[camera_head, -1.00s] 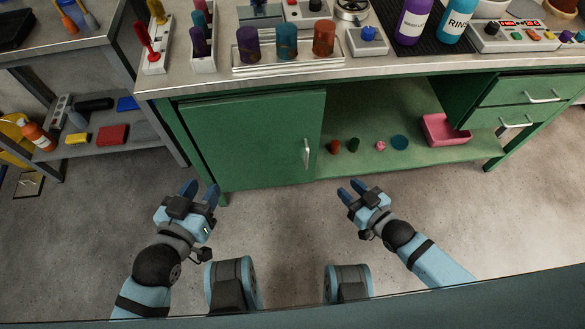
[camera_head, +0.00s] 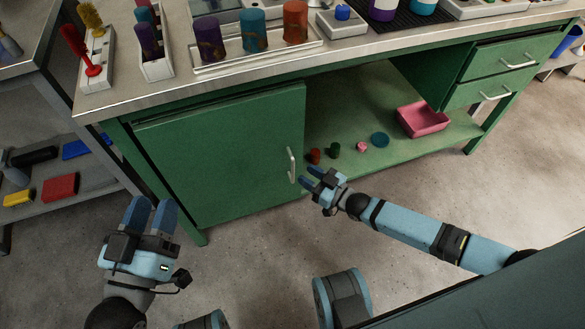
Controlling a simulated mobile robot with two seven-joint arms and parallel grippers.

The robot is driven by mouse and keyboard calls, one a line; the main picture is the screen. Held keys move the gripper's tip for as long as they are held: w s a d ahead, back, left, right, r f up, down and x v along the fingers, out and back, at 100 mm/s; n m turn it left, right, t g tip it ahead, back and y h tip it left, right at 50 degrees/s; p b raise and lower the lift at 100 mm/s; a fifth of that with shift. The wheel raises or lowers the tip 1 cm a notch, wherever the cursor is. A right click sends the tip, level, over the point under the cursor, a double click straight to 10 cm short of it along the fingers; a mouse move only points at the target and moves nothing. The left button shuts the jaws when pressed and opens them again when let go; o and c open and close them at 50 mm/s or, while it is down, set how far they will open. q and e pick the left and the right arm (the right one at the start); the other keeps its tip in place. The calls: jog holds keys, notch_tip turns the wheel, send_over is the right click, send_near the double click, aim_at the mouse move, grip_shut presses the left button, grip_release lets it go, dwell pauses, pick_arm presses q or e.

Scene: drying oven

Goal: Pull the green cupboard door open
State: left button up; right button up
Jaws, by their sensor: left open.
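The green cupboard door (camera_head: 222,155) is closed, on the left half of the green workbench. Its upright silver handle (camera_head: 292,165) is near the door's right edge. My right gripper (camera_head: 309,179) is just right of the handle and a little below its middle, fingers apart and pointing left towards it. I cannot tell whether a finger touches the handle, but nothing shows between the fingers. My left gripper (camera_head: 152,217) is open and empty, in front of the door's lower left side and apart from it.
Right of the door is an open green shelf with a pink bin (camera_head: 422,119), a teal disc (camera_head: 380,139) and small items. Two drawers (camera_head: 505,60) are at the right. A grey side shelf (camera_head: 75,188) stands at the left. The floor before the door is clear.

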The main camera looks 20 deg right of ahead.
jog(key=b+x, duration=0.1)
jog(key=x, duration=0.5)
grip_shut()
